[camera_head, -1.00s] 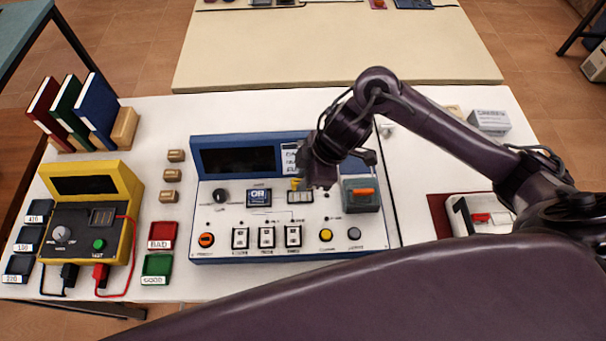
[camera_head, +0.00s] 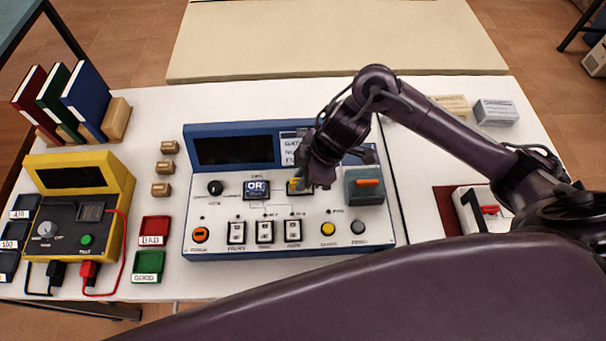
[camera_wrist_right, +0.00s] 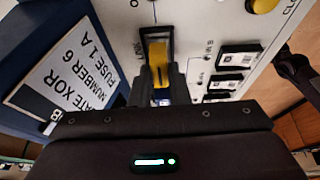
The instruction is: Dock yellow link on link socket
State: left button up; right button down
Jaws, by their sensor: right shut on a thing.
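My right gripper (camera_head: 298,184) is over the upper middle right of the blue-edged console and is shut on the yellow link (camera_head: 292,188). In the right wrist view the yellow link (camera_wrist_right: 160,62) stands between the fingertips, in line with the dark link socket (camera_wrist_right: 156,34). The link's end overlaps the socket opening; I cannot tell how deep it sits. In the head view the gripper hides most of the socket. My left gripper is not in view.
The console (camera_head: 215,236) carries a raised display, knobs, switches and buttons. A grey block with an orange bar (camera_head: 369,183) stands close right of the gripper. A yellow tester (camera_head: 117,180), red tray (camera_head: 154,228) and green tray (camera_head: 148,264) lie left.

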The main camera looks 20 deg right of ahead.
jog(key=shift+p, duration=0.7)
dwell(0.6)
jog(key=shift+f+b, duration=0.4)
jog(key=shift+f, duration=0.25)
dwell(0.3)
jog(key=c, duration=1.6)
grip_release()
jog(key=shift+c, duration=0.2)
jog(key=p+v, duration=1)
jog(key=v, duration=0.1)
jog(key=shift+p, duration=0.4)
jog(key=shift+s, duration=0.1)
